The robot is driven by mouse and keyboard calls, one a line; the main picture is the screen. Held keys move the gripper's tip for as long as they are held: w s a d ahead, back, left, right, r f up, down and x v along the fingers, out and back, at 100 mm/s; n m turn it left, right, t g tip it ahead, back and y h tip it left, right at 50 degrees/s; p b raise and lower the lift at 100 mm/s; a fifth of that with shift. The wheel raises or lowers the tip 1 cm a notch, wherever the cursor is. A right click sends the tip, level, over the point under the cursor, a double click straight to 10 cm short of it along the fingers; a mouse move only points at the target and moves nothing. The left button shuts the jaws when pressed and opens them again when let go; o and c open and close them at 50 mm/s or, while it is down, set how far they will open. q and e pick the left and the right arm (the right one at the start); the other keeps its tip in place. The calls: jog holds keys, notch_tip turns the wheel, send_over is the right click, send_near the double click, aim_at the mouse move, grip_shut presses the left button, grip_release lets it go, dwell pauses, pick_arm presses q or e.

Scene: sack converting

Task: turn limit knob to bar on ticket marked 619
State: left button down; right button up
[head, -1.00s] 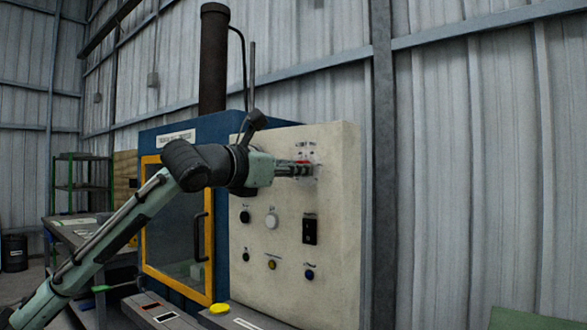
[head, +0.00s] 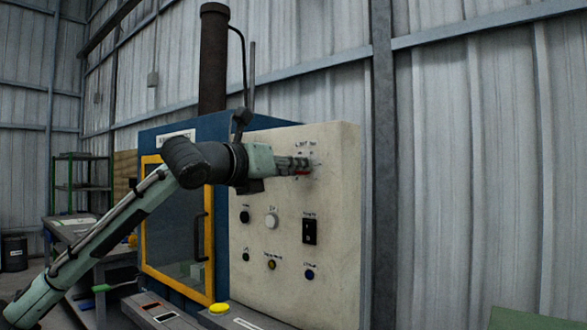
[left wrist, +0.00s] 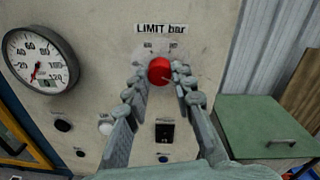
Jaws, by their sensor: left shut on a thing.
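The limit knob (left wrist: 159,70) is red and round, under a "LIMIT bar" label (left wrist: 160,29) on the cream panel (head: 335,225). My left gripper (head: 308,165) reaches the upper part of the panel. In the left wrist view its fingers (left wrist: 161,76) are shut on the knob from both sides. Small scale marks show above the knob, too small to read. White slips lie on the ledge, one near the yellow button (head: 245,323); no number such as 619 is readable. My right gripper is not in view.
A round gauge (left wrist: 40,60) with a red needle sits left of the knob. Lower on the panel are a white button (head: 271,221), a black switch (head: 309,231) and several small knobs. A yellow-framed door (head: 147,215) stands left. A green box (left wrist: 265,125) stands right.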

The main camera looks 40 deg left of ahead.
pick_arm(q)
jog(key=shift+a+n+h, duration=0.1)
jog(key=shift+n+h, duration=0.3)
jog(key=shift+n, duration=7.45)
jog(key=shift+n+h, duration=0.4)
jog(key=shift+n, duration=7.45)
jog(key=c, duration=1.3)
grip_release()
